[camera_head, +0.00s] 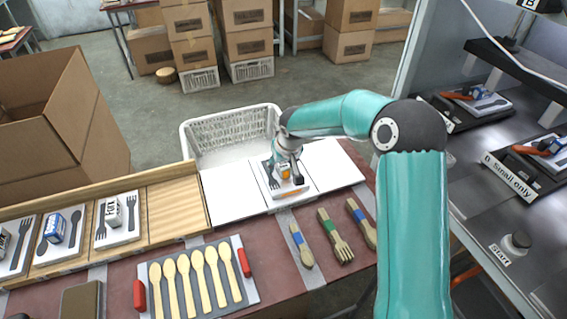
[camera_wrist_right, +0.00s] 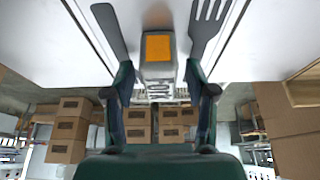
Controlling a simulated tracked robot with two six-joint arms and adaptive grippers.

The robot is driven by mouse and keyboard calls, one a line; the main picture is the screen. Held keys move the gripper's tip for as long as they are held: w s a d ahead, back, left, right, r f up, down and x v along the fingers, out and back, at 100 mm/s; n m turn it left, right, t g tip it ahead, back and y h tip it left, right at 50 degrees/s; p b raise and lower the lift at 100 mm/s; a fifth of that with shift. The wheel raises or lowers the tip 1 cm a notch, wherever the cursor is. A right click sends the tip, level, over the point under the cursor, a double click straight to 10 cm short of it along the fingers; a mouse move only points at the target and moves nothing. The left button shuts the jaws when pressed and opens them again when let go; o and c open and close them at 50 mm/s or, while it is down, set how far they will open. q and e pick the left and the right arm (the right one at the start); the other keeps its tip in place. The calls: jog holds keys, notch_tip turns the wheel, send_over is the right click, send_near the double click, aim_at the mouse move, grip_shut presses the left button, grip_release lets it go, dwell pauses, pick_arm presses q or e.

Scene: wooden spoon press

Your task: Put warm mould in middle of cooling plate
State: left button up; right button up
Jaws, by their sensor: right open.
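The mould (camera_head: 266,186), a white slab with a dark fork shape and a handle block with an orange top, sits on the middle section of the white cooling plate (camera_head: 227,196). In the right wrist view the handle block (camera_wrist_right: 158,48) stands between a dark utensil shape and the fork shape. My right gripper (camera_head: 290,180) is over the mould and hides part of it. Its fingers (camera_wrist_right: 163,90) are open on either side of the block, with gaps visible beside it. My left gripper is not in view.
The cooling plate's left and right sections are bare. Several other moulds (camera_head: 119,222) sit in a wooden rack at left. A tray of wooden spoons (camera_head: 198,275) and banded cutlery bundles (camera_head: 334,236) lie in front. A white basket (camera_head: 225,135) stands behind; presses (camera_head: 520,160) are at right.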

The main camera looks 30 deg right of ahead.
jog(key=v, duration=1.2)
jog(key=shift+s+f, duration=0.1)
